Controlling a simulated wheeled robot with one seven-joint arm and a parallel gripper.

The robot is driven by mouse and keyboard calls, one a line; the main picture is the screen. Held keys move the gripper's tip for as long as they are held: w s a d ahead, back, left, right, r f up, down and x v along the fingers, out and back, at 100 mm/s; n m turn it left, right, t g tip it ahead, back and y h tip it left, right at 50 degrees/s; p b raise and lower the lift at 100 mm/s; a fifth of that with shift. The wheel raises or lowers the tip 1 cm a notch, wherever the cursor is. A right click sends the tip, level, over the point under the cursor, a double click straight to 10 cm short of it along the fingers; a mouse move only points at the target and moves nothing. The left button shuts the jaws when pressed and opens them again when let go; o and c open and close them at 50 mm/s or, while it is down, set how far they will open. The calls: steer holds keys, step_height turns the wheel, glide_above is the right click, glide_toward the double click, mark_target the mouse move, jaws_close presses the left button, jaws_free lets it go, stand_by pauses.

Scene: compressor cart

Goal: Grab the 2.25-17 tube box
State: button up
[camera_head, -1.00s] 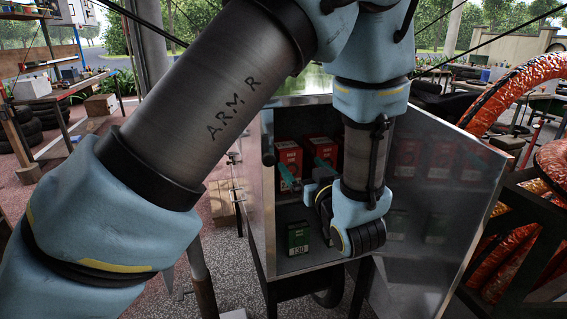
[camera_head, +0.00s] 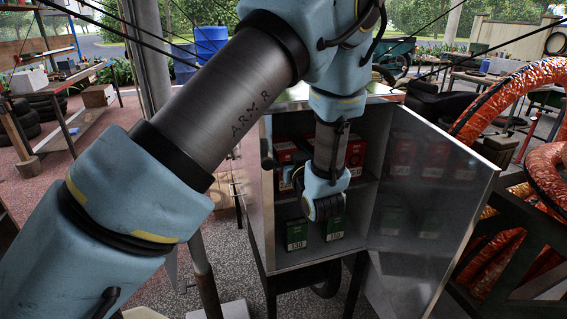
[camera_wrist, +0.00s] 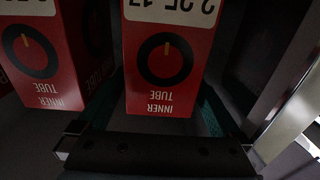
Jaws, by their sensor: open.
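The 2.25-17 tube box (camera_wrist: 170,55) is red with a black ring and "INNER TUBE" lettering. It appears upside down in the centre of the wrist view, its top part cut off by the frame edge. My gripper (camera_wrist: 163,92) is open. Its teal fingers extend on the left and right of this box, and its dark palm bar lies across the bottom of the view, apart from the box face. I cannot tell whether a finger touches the box. In the head view my arm reaches into the cabinet (camera_head: 259,190) at upper shelf level and hides part of the red boxes.
Another red tube box (camera_wrist: 42,55) stands close on the left in the wrist view. Green boxes (camera_head: 296,234) stand on the lower shelf. The open metal door (camera_head: 430,210) reflects boxes at the right. Orange hose coils (camera_head: 530,85) lie beyond it.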

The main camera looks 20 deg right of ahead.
steer(key=shift+c, duration=0.2)
jaws_close()
stand_by(0.5)
steer(key=shift+r, duration=0.1)
